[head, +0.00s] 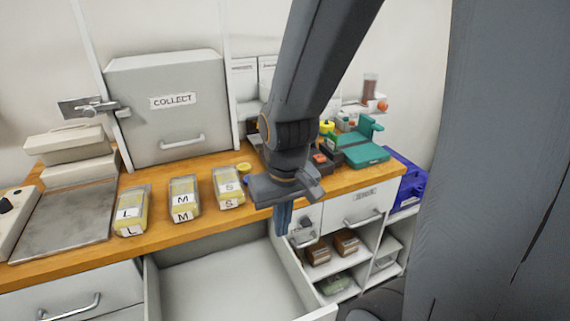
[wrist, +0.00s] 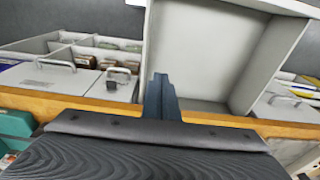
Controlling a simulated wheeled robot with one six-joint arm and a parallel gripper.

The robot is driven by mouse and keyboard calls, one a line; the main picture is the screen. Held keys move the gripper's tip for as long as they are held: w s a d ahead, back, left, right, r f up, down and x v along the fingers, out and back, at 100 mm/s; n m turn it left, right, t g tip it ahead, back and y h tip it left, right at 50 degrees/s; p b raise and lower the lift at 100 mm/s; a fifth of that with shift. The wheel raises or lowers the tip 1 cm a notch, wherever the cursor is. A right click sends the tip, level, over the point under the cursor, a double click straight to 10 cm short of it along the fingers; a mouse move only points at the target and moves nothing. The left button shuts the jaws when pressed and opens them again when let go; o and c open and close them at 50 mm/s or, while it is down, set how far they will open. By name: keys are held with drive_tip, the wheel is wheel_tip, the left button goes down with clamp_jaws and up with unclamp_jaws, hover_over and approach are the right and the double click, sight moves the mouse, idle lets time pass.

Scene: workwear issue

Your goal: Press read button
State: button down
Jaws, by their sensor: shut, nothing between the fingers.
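My gripper (head: 283,222) is shut and empty, pointing down at the front edge of the wooden counter, beside the open drawer. In the wrist view its closed fingers (wrist: 160,98) stand in front of the drawer. A small dark device with an orange-red spot (head: 320,158) sits on the counter behind and to the right of my gripper, partly hidden by my arm. No label marks a read button legibly, so I cannot tell whether that spot is it.
The open, empty drawer (head: 225,280) juts out below the counter (head: 75,245). Yellow packs marked L (head: 132,210), M (head: 184,198) and S (head: 228,187) stand left of my gripper. A grey COLLECT cabinet (head: 165,125) is behind them. A teal device (head: 365,155) stands right.

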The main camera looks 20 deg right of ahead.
drive_tip(key=w+d+r+m+t+p, duration=0.2)
drive_tip(key=w+d+r+p, duration=0.1)
drive_tip(key=w, duration=0.5)
drive_tip(key=w+d+r+m+t+p, duration=0.3)
drive_tip(key=w+d, duration=0.2)
drive_tip(key=w, duration=0.3)
drive_tip(key=w+d+r+m+t+y+p, duration=0.1)
drive_tip(key=w+d+r+m+t+p, duration=0.1)
drive_tip(key=w, duration=0.6)
wheel_tip(320, 180, up, 2)
drive_tip(key=d+m+p, duration=0.1)
drive_tip(key=d, duration=0.2)
drive_tip(key=shift+w+t+p, duration=0.2)
drive_tip(key=shift+t+p, duration=0.1)
drive_tip(key=shift+t, duration=0.1)
drive_tip(key=shift+f, duration=0.1)
wheel_tip(320, 180, down, 6)
drive_tip(key=b, duration=0.7)
drive_tip(key=shift+r, duration=0.2)
drive_tip(key=shift+f+b, duration=1.25)
drive_tip(key=shift+f, duration=0.25)
drive_tip(key=shift+f, duration=0.1)
drive_tip(key=shift+f, duration=0.35)
